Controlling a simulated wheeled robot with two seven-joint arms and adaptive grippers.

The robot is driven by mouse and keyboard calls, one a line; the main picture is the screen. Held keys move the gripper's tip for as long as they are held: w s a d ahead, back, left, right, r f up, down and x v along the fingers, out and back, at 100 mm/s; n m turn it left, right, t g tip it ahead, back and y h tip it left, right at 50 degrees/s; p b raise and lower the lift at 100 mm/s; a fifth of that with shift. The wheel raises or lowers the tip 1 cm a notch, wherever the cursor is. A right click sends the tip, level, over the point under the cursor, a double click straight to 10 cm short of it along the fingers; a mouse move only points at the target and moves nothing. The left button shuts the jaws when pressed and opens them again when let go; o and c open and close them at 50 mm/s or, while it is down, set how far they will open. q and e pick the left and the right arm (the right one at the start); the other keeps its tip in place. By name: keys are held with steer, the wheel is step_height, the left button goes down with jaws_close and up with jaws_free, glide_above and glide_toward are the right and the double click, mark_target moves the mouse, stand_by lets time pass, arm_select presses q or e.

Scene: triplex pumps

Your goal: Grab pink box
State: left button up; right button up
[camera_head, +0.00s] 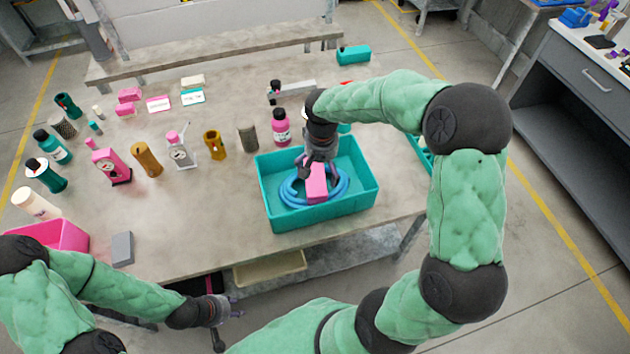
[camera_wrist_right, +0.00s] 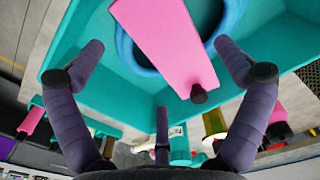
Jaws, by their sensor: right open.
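A pink box (camera_head: 317,182) lies in a teal bin (camera_head: 323,216) on the table, on top of a coiled blue hose (camera_head: 286,193). My right gripper (camera_head: 314,167) is over the bin, right at the pink box. In the right wrist view the pink box (camera_wrist_right: 166,45) is in front of the spread fingers of my right gripper (camera_wrist_right: 160,85), with space between the fingers and the box. My left gripper (camera_head: 222,311) hangs low beyond the table's front edge, away from the box; its finger opening is too small to make out.
Bottles, a pink device (camera_head: 111,167) and other small items stand on the left and middle of the table (camera_head: 200,235). A pink bin (camera_head: 58,236) sits at the left front, with a grey block (camera_head: 122,249) beside it. The table front between grey block and teal bin is clear.

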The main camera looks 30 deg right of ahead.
mark_target(319, 174)
steer(key=f+b, duration=0.1)
steer(key=f, duration=0.1)
steer(key=w+f, duration=0.1)
steer(key=f, duration=0.2)
steer(key=shift+d+b, duration=0.1)
steer(key=shift+b, duration=0.25)
steer(key=shift+r, duration=0.1)
steer(key=c, duration=1.2)
